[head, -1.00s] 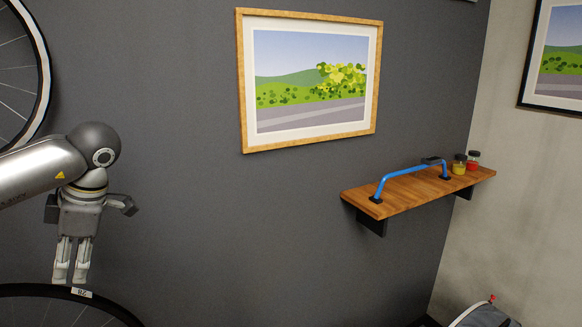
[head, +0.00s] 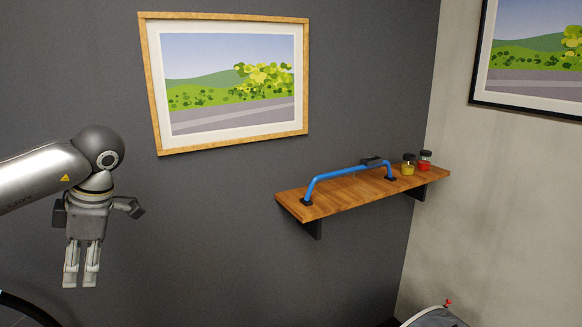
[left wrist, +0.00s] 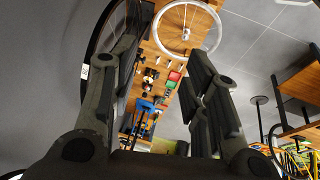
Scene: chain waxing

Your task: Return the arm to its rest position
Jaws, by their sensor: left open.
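My left gripper (head: 81,265) hangs pointing down at the left of the head view, in front of the grey wall. Its two fingers are parallel with a narrow gap, and nothing is between them. In the left wrist view my left gripper (left wrist: 160,85) shows its two fingers apart and empty. My right gripper does not show in either view.
A wooden shelf (head: 345,198) on the wall holds a blue handle (head: 340,172) and two small jars, yellow (head: 408,165) and red (head: 425,162). A dark wheel rim (head: 28,308) is at the lower left. The wall between arm and shelf is clear.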

